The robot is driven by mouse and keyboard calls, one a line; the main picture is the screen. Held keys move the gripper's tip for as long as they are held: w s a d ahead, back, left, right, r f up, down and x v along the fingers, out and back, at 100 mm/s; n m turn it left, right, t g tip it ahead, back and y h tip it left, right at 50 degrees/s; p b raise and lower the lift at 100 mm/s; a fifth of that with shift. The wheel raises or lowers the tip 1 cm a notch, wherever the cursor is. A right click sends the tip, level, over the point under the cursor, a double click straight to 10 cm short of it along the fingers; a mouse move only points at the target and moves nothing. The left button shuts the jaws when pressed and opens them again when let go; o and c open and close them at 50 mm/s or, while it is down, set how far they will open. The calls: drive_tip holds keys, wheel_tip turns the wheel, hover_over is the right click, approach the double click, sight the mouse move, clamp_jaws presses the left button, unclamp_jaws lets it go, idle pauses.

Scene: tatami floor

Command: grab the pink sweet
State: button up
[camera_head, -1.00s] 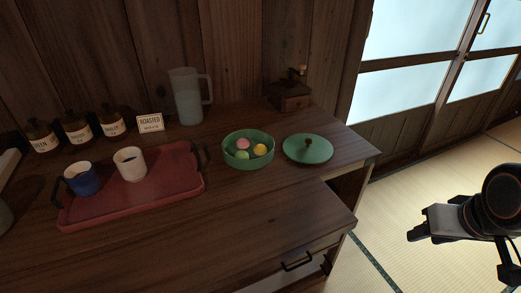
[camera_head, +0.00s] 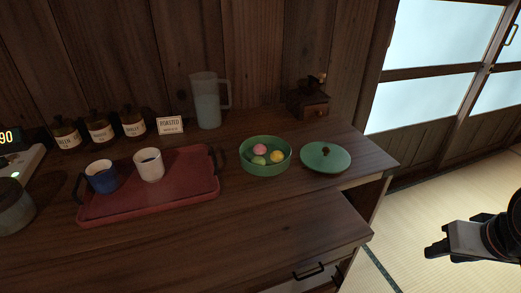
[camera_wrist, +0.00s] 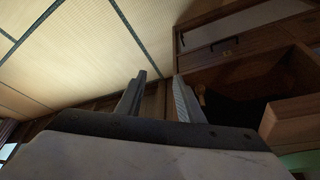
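The pink sweet (camera_head: 260,149) lies in a round green bowl (camera_head: 264,170) on the wooden counter, with a yellow sweet (camera_head: 277,156) and a green sweet (camera_head: 259,160) beside it. The bowl is uncovered. Its green lid (camera_head: 325,157) lies on the counter just right of it. My gripper (camera_head: 430,252) is at the lower right in the head view, over the floor and well away from the bowl. In the wrist view its two fingers (camera_wrist: 158,95) stand apart with nothing between them. The sweets do not show in the wrist view.
A red tray (camera_head: 190,190) with a blue cup (camera_head: 101,176) and a white cup (camera_head: 149,164) is left of the bowl. The counter front is clear. A drawer handle (camera_head: 309,271) sticks out below.

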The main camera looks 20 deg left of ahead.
drive_tip(key=shift+o, duration=0.2)
drive_tip(key=w+a+r+n+g+y, duration=0.15)
drive_tip(key=w+a+r+n, duration=0.35)
drive_tip(key=w+a+r, duration=0.9)
drive_tip(key=w+a+r+n, duration=0.1)
drive_tip(key=a+r, duration=0.3)
drive_tip(key=a, duration=0.3)
drive_tip(key=w+a+r+n, duration=0.1)
drive_tip(key=a+r, duration=0.2)
drive_tip(key=a, duration=0.5)
drive_tip(key=s+a+r+n+g, duration=0.1)
drive_tip(key=a+r+n, duration=0.15)
drive_tip(key=a, duration=0.95)
hover_over(260, 146)
drive_tip(key=s+d, duration=0.2)
drive_tip(key=shift+m+y, duration=0.25)
drive_tip(key=shift+y, duration=0.1)
drive_tip(key=x, duration=0.3)
drive_tip(key=s+d+x, duration=0.1)
drive_tip(key=x, duration=0.6)
drive_tip(key=shift+s+d+f, duration=0.3)
drive_tip(key=shift+d+f, duration=0.05)
drive_tip(key=shift+f, duration=0.1)
drive_tip(key=shift+a+x, duration=0.2)
drive_tip(key=shift+x, duration=2.45)
drive_tip(key=shift+w, duration=0.1)
drive_tip(key=c, duration=0.8)
